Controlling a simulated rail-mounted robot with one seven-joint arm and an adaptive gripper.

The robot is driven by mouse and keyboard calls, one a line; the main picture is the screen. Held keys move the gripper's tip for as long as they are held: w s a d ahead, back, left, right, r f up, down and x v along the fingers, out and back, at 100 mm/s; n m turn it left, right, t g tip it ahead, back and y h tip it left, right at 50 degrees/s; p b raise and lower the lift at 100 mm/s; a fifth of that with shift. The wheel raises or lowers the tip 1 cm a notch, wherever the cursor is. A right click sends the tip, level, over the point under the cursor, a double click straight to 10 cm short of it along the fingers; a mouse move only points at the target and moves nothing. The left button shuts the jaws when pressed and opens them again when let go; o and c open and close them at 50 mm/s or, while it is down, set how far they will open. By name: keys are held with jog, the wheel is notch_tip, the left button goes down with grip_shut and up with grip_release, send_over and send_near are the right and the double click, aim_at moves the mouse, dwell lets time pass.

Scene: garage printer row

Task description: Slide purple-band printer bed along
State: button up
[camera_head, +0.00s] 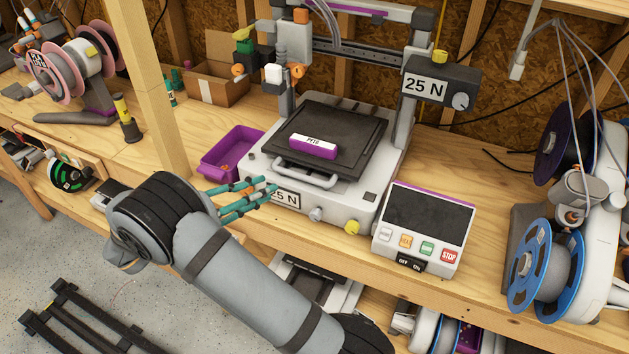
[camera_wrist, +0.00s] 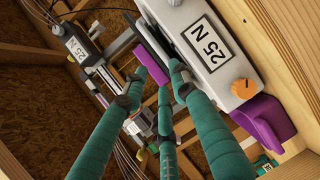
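The printer (camera_head: 357,205) with a purple stripe on its top beam (camera_head: 345,8) stands on the bench. Its dark square bed (camera_head: 350,122) carries a purple-and-white block (camera_head: 313,147). A pale bar handle (camera_head: 306,177) sits at the bed's front edge. My gripper (camera_head: 258,190) has teal fingers and is at the printer's front left corner, just left of and below the handle, partly covering the "25 N" label. The wrist view shows the fingers (camera_wrist: 152,88) spread with nothing held, and the purple block (camera_wrist: 154,62) beyond them. Contact with the handle cannot be told.
A purple bin (camera_head: 232,153) stands left of the printer. A control panel (camera_head: 425,228) with buttons is at the right. A wooden post (camera_head: 150,85) rises near my arm on the left. Spools (camera_head: 548,270) stand at the far right, and a cardboard box (camera_head: 215,80) behind.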

aim_at(299, 175)
jog(key=p+x, duration=0.2)
jog(key=x, duration=0.8)
jog(key=shift+d, duration=0.3)
jog(key=shift+c, duration=1.1)
jog(key=c, duration=0.4)
grip_shut()
